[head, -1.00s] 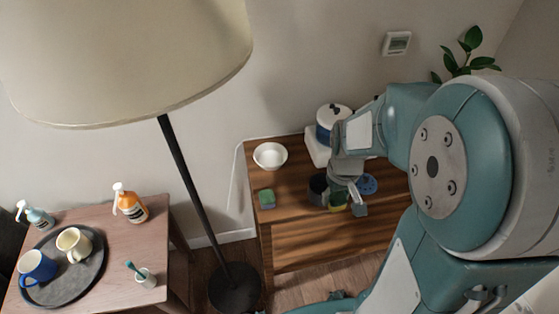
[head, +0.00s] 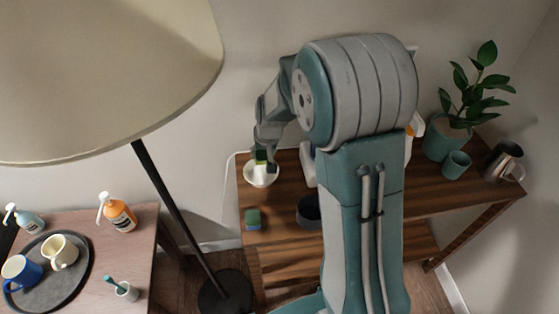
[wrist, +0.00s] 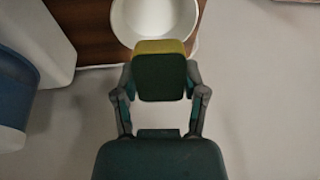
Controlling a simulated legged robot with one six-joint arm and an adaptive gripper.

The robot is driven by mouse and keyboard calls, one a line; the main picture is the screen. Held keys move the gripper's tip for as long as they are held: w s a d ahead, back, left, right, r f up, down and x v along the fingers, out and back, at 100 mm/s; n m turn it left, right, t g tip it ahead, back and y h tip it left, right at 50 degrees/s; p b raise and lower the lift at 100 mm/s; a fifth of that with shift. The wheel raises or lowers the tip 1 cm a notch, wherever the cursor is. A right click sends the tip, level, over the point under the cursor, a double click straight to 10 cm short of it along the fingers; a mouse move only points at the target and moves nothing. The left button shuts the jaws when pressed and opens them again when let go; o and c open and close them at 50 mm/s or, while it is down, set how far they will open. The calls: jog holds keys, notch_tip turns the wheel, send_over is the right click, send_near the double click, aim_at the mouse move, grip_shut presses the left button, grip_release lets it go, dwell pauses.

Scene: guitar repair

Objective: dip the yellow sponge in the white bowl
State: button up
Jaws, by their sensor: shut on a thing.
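The white bowl (head: 259,179) stands at the left back of the wooden table; its opening shows at the top of the wrist view (wrist: 155,16). My gripper (head: 264,163) is shut on the yellow sponge (wrist: 160,47), which has a dark green face toward the wrist camera. In the head view the sponge overlaps the back part of the bowl. In the wrist view it overlaps the bowl's near rim. I cannot tell whether the sponge is above the bowl or touching it. The bowl's inside is partly hidden by the gripper.
A green-and-blue sponge (head: 253,219) lies in front of the bowl. A dark cup (head: 309,212) stands to the right, partly behind my arm. A plant (head: 455,135), teal cup (head: 456,164) and mug (head: 505,161) are at the right end. A floor lamp (head: 174,205) stands at the left.

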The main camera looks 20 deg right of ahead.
aim_at(260, 175)
jog(key=shift+w+a+f, duration=0.15)
jog(key=shift+w+a, duration=0.15)
jog(key=shift+w, duration=0.4)
jog(key=shift+d+f, duration=0.1)
jog(key=shift+f, duration=4.15)
jog(key=shift+r, duration=3.4)
jog(key=shift+r, duration=2)
